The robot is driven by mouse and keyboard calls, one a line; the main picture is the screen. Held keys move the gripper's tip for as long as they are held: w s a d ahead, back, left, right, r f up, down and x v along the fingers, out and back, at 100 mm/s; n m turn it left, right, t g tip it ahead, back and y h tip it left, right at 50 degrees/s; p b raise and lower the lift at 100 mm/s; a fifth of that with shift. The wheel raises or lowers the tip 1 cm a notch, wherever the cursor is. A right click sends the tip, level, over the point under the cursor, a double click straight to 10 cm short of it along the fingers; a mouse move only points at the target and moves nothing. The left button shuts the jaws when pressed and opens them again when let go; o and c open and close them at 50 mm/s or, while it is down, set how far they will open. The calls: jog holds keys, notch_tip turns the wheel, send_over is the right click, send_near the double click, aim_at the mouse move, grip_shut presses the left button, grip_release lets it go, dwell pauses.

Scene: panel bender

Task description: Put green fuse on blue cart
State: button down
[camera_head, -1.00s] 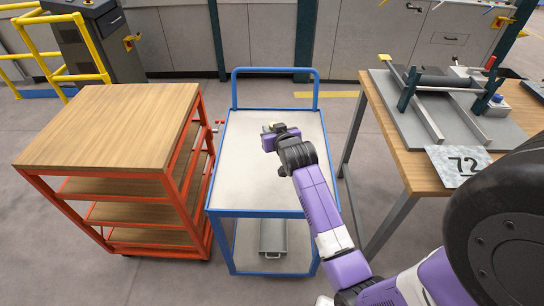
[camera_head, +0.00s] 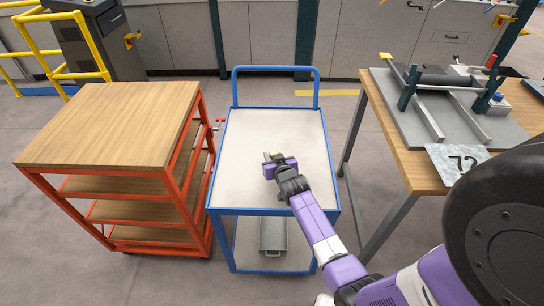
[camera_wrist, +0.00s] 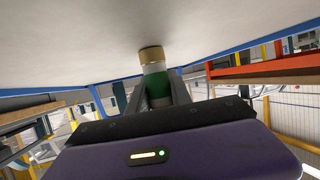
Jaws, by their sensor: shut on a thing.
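The blue cart (camera_head: 230,168) stands in the middle of the head view, with a pale top shelf inside a blue frame. My gripper (camera_head: 270,160) is over the middle of that top shelf. In the wrist view my gripper (camera_wrist: 157,92) is shut on the green fuse (camera_wrist: 158,85), which has a green body, a white band and a brass end cap. The cap points at the pale shelf and looks close to it; I cannot tell whether it touches. In the head view the fuse is mostly hidden by my gripper.
An orange cart (camera_head: 110,125) with wooden shelves stands close on the left. A wooden table (camera_head: 400,155) with a roller fixture (camera_head: 440,85) and a "72" plate (camera_head: 455,163) is on the right. A grey metal box (camera_head: 273,236) lies on the blue cart's lower shelf. The top shelf around my gripper is clear.

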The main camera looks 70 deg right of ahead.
jog(key=shift+f, duration=0.15)
jog(key=c, duration=1.2)
grip_release()
jog(key=shift+o, duration=0.2)
